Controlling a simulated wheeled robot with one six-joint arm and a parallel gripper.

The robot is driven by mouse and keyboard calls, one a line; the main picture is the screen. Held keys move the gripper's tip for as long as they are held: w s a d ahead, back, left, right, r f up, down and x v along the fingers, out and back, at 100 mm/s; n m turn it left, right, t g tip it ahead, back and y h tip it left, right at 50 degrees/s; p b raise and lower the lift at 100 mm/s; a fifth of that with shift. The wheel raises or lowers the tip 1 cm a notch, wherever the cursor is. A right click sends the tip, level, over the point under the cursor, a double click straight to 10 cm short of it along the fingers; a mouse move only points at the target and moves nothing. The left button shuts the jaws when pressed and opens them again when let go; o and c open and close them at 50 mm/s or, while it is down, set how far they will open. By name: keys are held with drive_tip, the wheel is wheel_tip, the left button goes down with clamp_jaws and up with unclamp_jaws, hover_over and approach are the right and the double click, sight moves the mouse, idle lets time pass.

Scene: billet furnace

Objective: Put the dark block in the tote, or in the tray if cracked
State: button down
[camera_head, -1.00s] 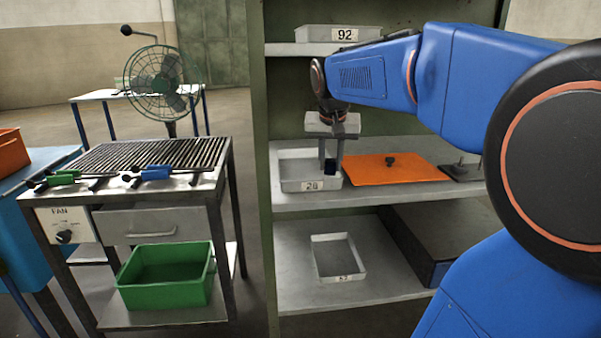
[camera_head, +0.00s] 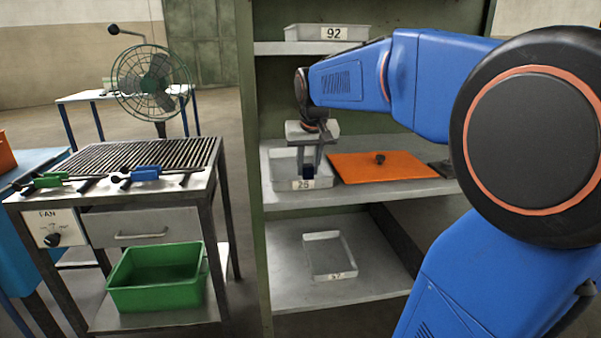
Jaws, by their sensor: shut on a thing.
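My gripper (camera_head: 309,171) points down at the middle shelf and is shut on a small dark block (camera_head: 308,173). The block shows between the fingertips, overlapping the front right part of a grey tray (camera_head: 283,186) with a number label. I cannot tell whether the block is inside, above or just in front of that tray. The block is too small and shaded to show any crack. A green tote (camera_head: 160,298) stands empty on the cart's lower shelf at the left. A second shallow tray (camera_head: 330,277) lies empty on the lower rack shelf.
An orange plate with a dark knob (camera_head: 400,167) lies right of the grey tray. A bin labelled 92 (camera_head: 305,33) sits on the top shelf. The slatted cart (camera_head: 150,157) holds blue- and green-handled tools; a fan (camera_head: 154,84) stands behind it.

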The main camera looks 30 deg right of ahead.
drive_tip(key=w+d, duration=0.4)
drive_tip(key=w, duration=0.7)
drive_tip(key=shift+s+f, duration=0.2)
drive_tip(key=shift+f, duration=3.25)
drive_tip(key=shift+f, duration=0.1)
drive_tip(key=c, duration=1.5)
unclamp_jaws()
drive_tip(key=shift+o, duration=0.2)
